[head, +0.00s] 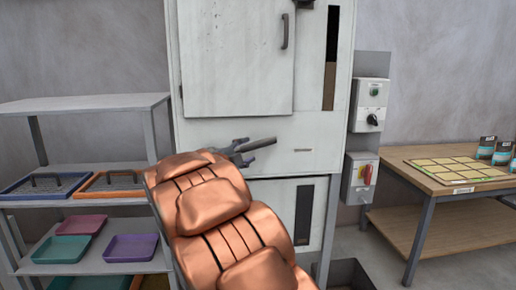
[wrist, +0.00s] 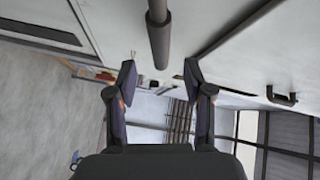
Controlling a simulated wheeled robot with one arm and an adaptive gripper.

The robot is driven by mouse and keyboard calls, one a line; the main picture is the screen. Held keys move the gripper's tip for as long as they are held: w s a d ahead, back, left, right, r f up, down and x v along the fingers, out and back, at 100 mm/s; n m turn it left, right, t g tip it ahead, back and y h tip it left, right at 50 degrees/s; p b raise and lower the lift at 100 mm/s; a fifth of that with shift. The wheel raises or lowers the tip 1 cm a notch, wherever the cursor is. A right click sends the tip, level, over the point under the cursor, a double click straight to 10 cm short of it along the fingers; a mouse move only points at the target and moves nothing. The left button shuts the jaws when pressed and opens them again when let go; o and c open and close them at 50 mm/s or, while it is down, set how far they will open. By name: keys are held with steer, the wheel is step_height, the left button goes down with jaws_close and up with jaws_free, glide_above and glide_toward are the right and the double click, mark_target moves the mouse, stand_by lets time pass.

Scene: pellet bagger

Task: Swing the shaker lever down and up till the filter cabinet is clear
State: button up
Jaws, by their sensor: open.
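The filter cabinet (head: 235,132) is a tall pale grey metal unit in the middle of the head view. A narrow window (head: 330,60) at its upper right is black above and brown below. The shaker lever (head: 263,143) is a dark grey bar at the cabinet's front, below the upper door. In the wrist view the lever (wrist: 158,35) is a dark rod reaching down from the top edge, its end near the gap between my fingertips. My gripper (head: 238,152) is open at the lever; its two fingers (wrist: 159,80) stand apart on either side, with no contact visible.
A shelf rack (head: 85,104) with coloured trays stands at left. Two switch boxes, the upper (head: 371,104) and the lower (head: 361,178), are on the cabinet's right side. A dark bin (head: 350,272) is on the floor.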

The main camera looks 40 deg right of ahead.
mark_target(255, 146)
steer(key=shift+p+x, duration=0.45)
steer(key=shift+x, duration=3.35)
jaws_close()
